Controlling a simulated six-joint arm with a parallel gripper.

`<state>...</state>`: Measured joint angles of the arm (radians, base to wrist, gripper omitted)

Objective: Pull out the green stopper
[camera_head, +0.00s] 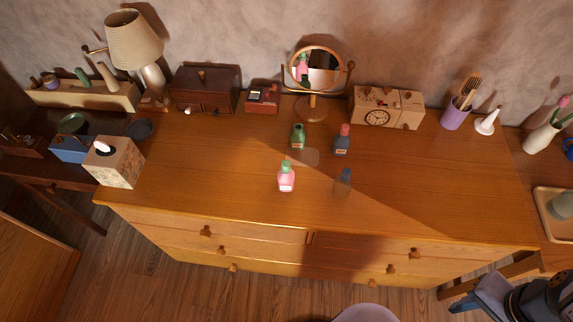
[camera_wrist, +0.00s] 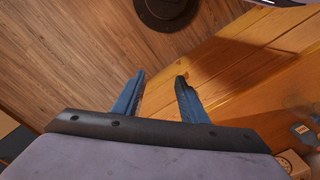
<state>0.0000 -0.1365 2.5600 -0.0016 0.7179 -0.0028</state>
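The green stopper (camera_head: 286,164) sits in the neck of a pink bottle (camera_head: 286,182), which stands upright on the wooden dresser top (camera_head: 220,190), near its middle. A green bottle (camera_head: 298,136) stands behind it. A blue bottle with a red top (camera_head: 342,139) is behind it to the right. A dark bluish bottle (camera_head: 344,182) stands to its right. My gripper (camera_wrist: 159,76) is open and empty, its two blue fingers apart over the floor and dresser edge in the wrist view. It is away from the bottles; the stopper cannot be made out in that view.
A tissue box (camera_head: 114,162) stands at the left end. A lamp (camera_head: 135,45), a dark wooden box (camera_head: 205,90), a round mirror (camera_head: 318,68), a clock box (camera_head: 388,107) and a purple brush cup (camera_head: 455,115) line the back. The dresser's front strip is clear.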

